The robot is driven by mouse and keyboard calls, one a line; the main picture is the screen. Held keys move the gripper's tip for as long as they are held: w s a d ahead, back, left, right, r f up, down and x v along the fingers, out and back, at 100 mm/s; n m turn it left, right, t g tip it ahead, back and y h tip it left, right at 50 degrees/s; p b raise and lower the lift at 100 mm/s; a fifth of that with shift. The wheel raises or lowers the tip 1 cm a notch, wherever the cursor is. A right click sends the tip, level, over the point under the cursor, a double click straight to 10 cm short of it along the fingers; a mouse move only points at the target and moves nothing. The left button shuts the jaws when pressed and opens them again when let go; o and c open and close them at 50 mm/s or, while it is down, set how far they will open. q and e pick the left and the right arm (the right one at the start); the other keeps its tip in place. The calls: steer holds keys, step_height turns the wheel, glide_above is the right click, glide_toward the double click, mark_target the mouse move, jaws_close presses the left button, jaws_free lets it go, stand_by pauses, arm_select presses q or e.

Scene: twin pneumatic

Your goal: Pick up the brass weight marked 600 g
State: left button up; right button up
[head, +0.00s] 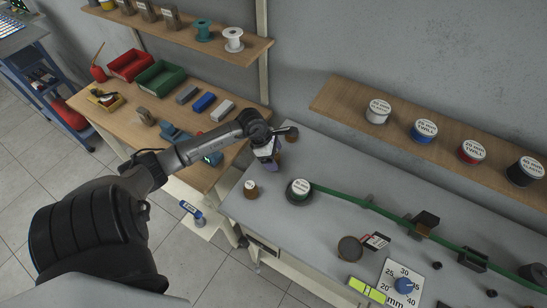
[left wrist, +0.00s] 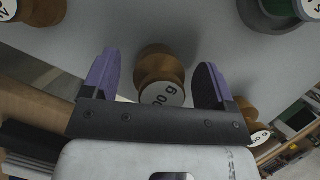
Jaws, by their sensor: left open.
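My left gripper (head: 268,158) is over the grey bench in the head view, pointing down. In the left wrist view its purple-padded fingers (left wrist: 157,72) are open. A brass weight (left wrist: 160,66) shows between them, with a round white label reading "00 g"; the first digit cannot be read. I see no clear contact between the fingers and the weight. Another brass weight (head: 251,190) stands on the bench to the left of the gripper, and a further one (head: 291,134) is partly hidden behind it. A labelled weight (left wrist: 257,136) shows at lower right in the wrist view. My right gripper is out of view.
A round dark holder (head: 299,191) with a green band and white label is right of the gripper. The green band runs right past dark brackets (head: 425,222). A wooden shelf (head: 335,95) with labelled spools is behind. A wooden bench (head: 160,130) with bins stands left.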

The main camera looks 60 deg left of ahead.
arm_select(q)
steer(key=shift+c, duration=0.2)
steer(key=shift+r, duration=0.1)
steer(key=c, duration=1.4)
